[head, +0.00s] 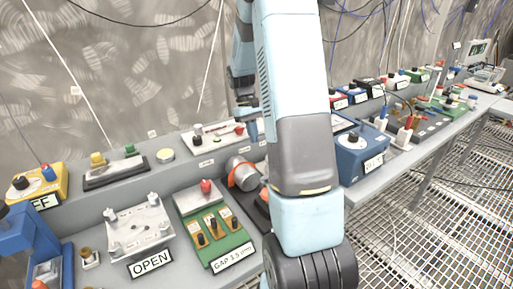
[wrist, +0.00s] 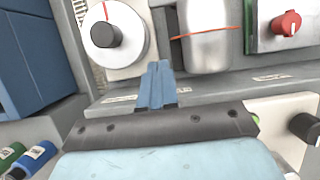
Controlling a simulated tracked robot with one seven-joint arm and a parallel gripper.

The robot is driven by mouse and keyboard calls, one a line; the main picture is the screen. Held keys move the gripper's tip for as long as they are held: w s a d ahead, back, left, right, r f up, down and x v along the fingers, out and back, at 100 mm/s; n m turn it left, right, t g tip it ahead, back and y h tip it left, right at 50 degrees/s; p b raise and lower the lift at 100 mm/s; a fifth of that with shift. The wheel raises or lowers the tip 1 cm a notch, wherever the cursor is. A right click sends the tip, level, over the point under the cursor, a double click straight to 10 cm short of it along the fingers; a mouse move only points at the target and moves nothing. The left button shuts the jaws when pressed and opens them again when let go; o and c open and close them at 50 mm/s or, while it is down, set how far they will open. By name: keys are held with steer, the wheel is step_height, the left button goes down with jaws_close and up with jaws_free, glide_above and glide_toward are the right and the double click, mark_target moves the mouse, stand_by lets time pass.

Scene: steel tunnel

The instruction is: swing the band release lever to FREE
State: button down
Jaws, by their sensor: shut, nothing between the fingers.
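A grey metal cylinder (head: 246,178) with an orange band (head: 233,172) lies on the bench, left of my arm in the head view. In the wrist view the cylinder (wrist: 208,52) and its thin orange band (wrist: 188,37) are at the top centre. I cannot make out a release lever or a FREE mark on it in either view. My gripper (wrist: 154,68) is shut and empty, its blue fingers together just left of the cylinder in the picture. I cannot tell the gap in depth. In the head view, my arm hides part of the bench beside the cylinder.
A green-edged panel with a red knob (wrist: 287,23) is right of the cylinder in the wrist view. A white dial with a black knob (wrist: 106,34) is to its left. An OPEN-labelled plate (head: 140,225) and a blue box (head: 360,150) also stand on the bench.

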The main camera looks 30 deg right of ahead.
steer(key=x, duration=0.8)
steer(key=shift+s+f, duration=0.2)
steer(key=shift+f, duration=0.15)
steer(key=s, duration=0.3)
steer(key=shift+s+d, duration=0.1)
steer(key=shift+s, duration=0.4)
